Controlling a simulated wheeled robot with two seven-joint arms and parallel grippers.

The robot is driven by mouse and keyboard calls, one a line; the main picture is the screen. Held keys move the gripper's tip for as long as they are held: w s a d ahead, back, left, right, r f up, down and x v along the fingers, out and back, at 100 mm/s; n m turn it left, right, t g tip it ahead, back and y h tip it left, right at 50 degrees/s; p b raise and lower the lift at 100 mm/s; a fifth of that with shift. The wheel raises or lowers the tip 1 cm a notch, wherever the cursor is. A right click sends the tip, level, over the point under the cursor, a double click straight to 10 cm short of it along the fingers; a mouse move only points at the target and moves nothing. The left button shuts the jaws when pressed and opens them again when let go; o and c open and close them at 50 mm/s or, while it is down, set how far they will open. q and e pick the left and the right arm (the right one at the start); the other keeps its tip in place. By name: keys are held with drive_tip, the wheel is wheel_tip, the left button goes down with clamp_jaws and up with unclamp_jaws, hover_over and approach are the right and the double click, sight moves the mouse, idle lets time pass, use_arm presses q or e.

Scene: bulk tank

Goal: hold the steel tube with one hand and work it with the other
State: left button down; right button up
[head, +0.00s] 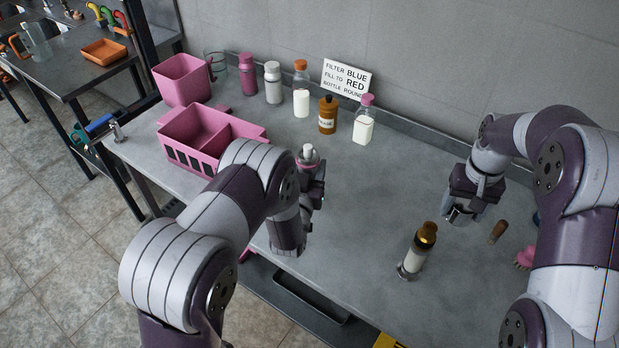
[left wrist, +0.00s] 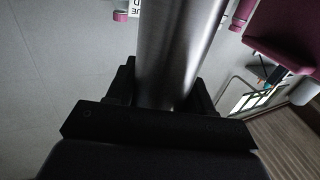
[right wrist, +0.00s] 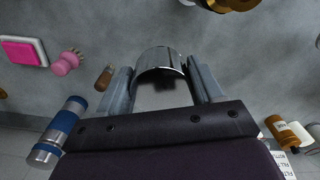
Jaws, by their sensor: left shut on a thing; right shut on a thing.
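The steel tube (left wrist: 178,50) stands between the fingers of my left gripper (left wrist: 170,100), which is shut on it. In the head view the tube's upper end (head: 308,156), with a pink ring and a pale top, rises above my left gripper (head: 310,190). My left forearm hides its lower part. My right gripper (head: 460,212) is shut on a shiny curved metal piece (right wrist: 160,62), low over the right side of the bench and well apart from the tube. In the right wrist view that piece sits between the two fingers (right wrist: 160,88). It looks like a short cap or cup.
A pink divided caddy (head: 215,135) and pink bin (head: 183,80) stand at the back left. Several bottles line the back by a sign (head: 347,80). A wooden-handled item (head: 498,231) and pink brush (head: 525,258) lie right. The bench middle is clear.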

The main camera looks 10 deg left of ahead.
use_arm(q)
drive_tip(key=shift+f, duration=1.9)
drive_tip(key=shift+s+f, duration=0.1)
drive_tip(key=shift+f, duration=0.1)
drive_tip(key=shift+c, duration=2.2)
unclamp_jaws()
drive_tip(key=shift+r, duration=0.15)
